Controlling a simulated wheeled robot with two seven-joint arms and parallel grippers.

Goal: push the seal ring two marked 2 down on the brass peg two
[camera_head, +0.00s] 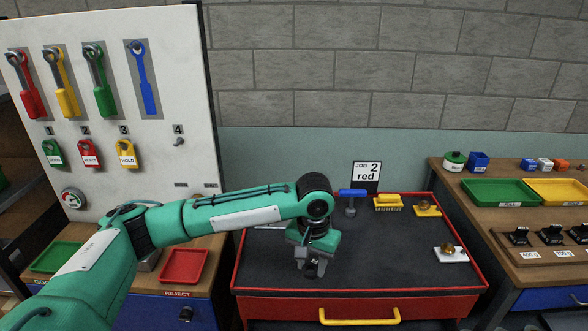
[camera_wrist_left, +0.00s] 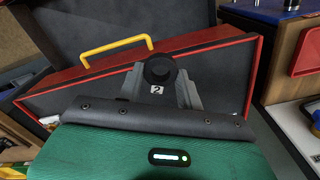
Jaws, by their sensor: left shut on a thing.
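My left gripper (camera_head: 311,262) hangs low over the dark top of the red-edged bench. It is shut on a black seal ring, which shows between the fingertips in the left wrist view (camera_wrist_left: 159,70). A white label with a 2 sits just below the ring in that view. In the head view the ring is a small dark shape at the fingertips. On the bench top to the right, one brass piece stands on a white plate (camera_head: 444,256) and another on a yellow plate (camera_head: 427,208). I cannot read a number on either. My right gripper is not in view.
The bench (camera_head: 360,291) has a raised red rim and a yellow handle (camera_head: 360,316). The bench top between gripper and white plate is clear.

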